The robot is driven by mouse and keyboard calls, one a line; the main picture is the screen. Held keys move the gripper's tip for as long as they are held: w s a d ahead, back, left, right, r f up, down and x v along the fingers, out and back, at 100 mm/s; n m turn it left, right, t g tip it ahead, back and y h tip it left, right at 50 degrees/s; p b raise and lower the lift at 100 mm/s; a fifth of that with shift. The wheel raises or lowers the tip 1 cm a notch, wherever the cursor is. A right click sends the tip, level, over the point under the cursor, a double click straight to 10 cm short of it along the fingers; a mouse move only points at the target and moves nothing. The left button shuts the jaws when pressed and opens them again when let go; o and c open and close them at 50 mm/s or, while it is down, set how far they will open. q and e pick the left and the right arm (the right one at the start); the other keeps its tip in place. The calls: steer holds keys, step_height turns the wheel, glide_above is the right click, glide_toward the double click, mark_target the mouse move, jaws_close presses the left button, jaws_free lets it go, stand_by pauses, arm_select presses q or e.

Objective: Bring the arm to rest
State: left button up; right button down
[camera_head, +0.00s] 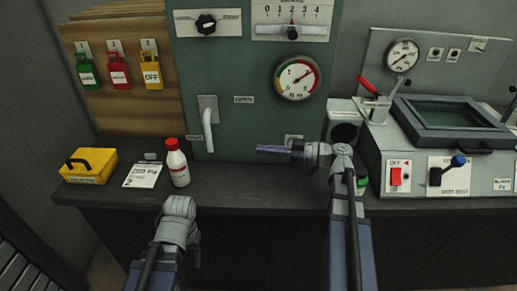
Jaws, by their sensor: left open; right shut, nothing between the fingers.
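My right arm reaches up at the centre right. Its gripper (262,149) points left, with slim purple fingers shut and nothing between them. It is in front of the lower part of the green panel (240,110), above the dark counter. My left arm (178,220) comes up at the lower left and ends in a grey joint just in front of the counter edge. The fingers of the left gripper do not show.
A red-and-white bottle (177,163), a paper card (144,175) and a yellow box (90,165) stand or lie on the counter (235,180) at left. A grey machine (440,150) with levers stands at right. The panel bears a handle (208,122) and a gauge (296,77).

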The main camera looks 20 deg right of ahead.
stand_by(0.4)
steer(key=s+a+f+g+h+p, duration=0.1)
steer(key=s+a+f+g, duration=0.1)
steer(key=a, duration=0.2)
steer(key=s+a+f+m+g+h+p, duration=0.1)
steer(key=s+a+f+g, duration=0.1)
steer(key=a, duration=0.3)
steer(key=s+a+f+m+g+h+p, duration=0.1)
steer(key=a+f+g+h+p, duration=0.1)
steer(key=a+f, duration=0.1)
steer(key=shift+s+a+g, duration=0.3)
steer(key=shift+s+a, duration=0.1)
steer(key=shift+a, duration=0.45)
steer(key=s+a+f+m+g+h+p, duration=0.2)
steer(key=s+m+h+p, duration=0.4)
steer(key=s+h, duration=0.5)
steer(key=shift+a+f+h, duration=0.5)
steer(key=shift+f, duration=0.1)
